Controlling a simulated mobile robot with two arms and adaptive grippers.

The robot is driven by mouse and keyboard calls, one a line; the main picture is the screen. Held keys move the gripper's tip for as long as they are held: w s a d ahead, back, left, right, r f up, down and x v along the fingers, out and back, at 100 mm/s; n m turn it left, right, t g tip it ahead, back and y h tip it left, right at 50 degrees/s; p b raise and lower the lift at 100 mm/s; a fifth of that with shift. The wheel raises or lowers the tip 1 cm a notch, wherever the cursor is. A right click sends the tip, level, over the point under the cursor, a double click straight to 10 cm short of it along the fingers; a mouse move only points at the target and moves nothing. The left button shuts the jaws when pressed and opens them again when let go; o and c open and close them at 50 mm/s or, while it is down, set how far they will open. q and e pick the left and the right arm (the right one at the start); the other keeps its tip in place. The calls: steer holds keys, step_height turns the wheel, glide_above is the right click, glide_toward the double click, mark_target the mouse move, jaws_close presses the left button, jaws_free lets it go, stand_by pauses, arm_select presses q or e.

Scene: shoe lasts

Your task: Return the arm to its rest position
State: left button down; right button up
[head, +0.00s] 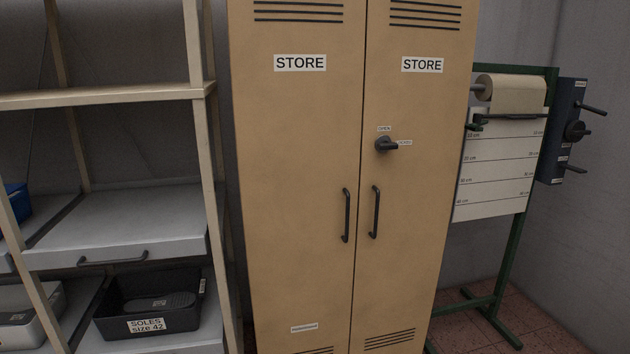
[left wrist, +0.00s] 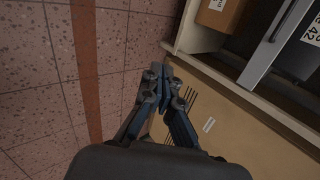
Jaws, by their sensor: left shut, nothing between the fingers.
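My left gripper (left wrist: 163,87) shows in the left wrist view, its two fingers brought together with nothing between them. It is above the tiled floor, in front of the lower part of the tan cabinet. Neither of my arms shows in the head view. The right gripper is in neither view.
The tan two-door STORE cabinet (head: 297,180) stands shut, with a dark knob (head: 387,145) on its right door. Left is a shelf rack (head: 130,97) with a black SOLES bin (head: 150,305). Right is a green stand (head: 515,240) with a paper roll (head: 513,93). Floor (left wrist: 60,90) beside the cabinet is clear.

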arm_select(q)
steer(key=s+d+f+n+g, duration=0.2)
steer(key=s+d+f+n, duration=0.1)
steer(key=s, duration=0.9)
steer(key=s+d+f+n+g+h, duration=0.1)
steer(key=s+d+f+n, duration=0.3)
steer(key=s, duration=0.9)
steer(key=s+d+f+n+g+h, duration=0.1)
steer(key=s+d+f+n+g, duration=0.2)
steer(key=s, duration=1)
step_height(320, 180, down, 5)
steer(key=n, duration=0.3)
steer(key=shift+s+d+n+g, duration=0.25)
steer(key=shift+n+g, duration=0.05)
steer(key=shift+n, duration=0.1)
